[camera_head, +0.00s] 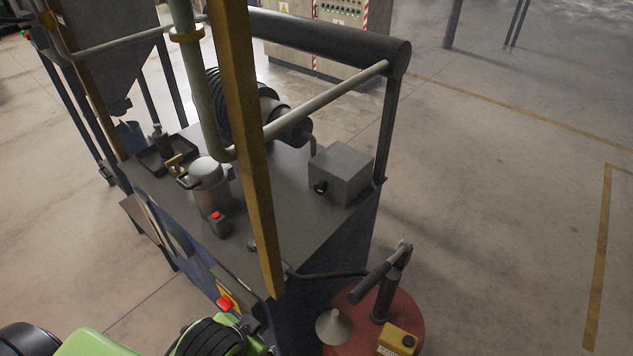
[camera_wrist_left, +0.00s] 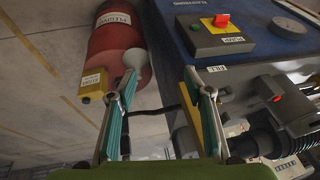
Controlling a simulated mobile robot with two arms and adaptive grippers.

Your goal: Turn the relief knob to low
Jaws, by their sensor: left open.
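I cannot single out the relief knob for certain. In the head view, a black knob (camera_head: 320,187) sits on the front of a grey box (camera_head: 343,172) on the bench top. A small dark fitting (camera_head: 252,245) lies near the bench's front corner. In the left wrist view, a small white label (camera_wrist_left: 217,69) is on the bench edge, its text too small to read surely. My left gripper (camera_wrist_left: 160,75) is open and empty, its fingers spread beside the bench edge. In the head view its fingers are not clearly seen. My right gripper is not in view.
A red switch (camera_head: 225,303) with a yellow plate is on the bench front; it also shows in the left wrist view (camera_wrist_left: 221,20). A yellow post (camera_head: 245,130) and grey rail cross the bench. A red drum (camera_head: 405,310) bears a pump and yellow can (camera_head: 398,341).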

